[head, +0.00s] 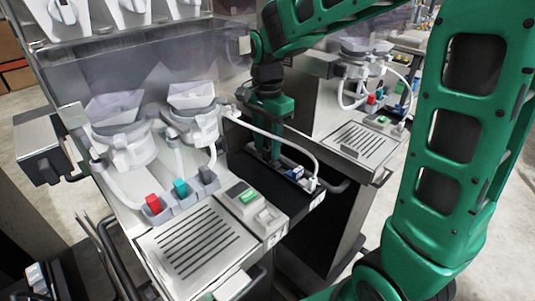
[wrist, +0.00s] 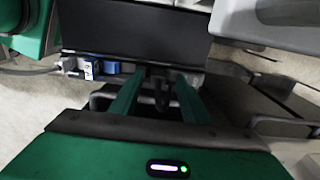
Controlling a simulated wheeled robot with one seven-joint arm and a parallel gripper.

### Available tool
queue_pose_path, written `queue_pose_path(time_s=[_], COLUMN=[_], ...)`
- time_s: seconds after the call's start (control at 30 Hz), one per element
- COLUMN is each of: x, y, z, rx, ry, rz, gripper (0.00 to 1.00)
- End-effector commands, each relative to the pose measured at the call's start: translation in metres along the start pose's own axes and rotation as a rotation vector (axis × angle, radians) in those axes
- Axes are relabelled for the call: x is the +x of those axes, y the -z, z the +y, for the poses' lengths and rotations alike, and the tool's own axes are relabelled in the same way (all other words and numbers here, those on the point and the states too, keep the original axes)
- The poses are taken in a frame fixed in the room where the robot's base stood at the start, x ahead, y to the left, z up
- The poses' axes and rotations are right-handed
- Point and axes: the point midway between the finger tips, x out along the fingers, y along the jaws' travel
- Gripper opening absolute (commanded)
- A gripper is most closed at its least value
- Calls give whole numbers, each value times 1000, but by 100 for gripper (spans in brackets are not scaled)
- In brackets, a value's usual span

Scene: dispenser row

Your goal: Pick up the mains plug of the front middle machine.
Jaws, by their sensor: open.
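My gripper (head: 270,155) points down over the black ledge (head: 262,185) beside the front middle machine. In the wrist view its two green fingers (wrist: 157,80) are open and apart. A small dark piece (wrist: 160,98) shows between them; it may be the mains plug, but it is too dark to be sure. In the head view the fingers hide that spot. On the ledge, to the right of the fingers, sits a blue and white connector (head: 297,172). In the wrist view blue connectors (wrist: 102,69) sit left of the fingers.
A white hose (head: 285,138) arches from the machine's white canister (head: 192,122) down to the ledge's right end. Red, teal and grey blocks (head: 180,188) stand above a slotted drip tray (head: 195,240). A black handle (head: 335,187) juts out at right. Another machine (head: 355,140) stands behind.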

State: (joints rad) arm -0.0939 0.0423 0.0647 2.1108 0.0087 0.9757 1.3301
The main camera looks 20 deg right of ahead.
Motion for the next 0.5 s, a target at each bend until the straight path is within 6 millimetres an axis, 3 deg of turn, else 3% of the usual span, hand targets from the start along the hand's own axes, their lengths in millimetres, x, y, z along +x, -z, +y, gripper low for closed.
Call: queue_pose_path(time_s=[0.2,0.37,0.5], x=[0,0,0], y=[0,0,0], z=[0,0,0], rx=[0,0,0], ry=[0,0,0], rz=[0,0,0], gripper=[40,2,0])
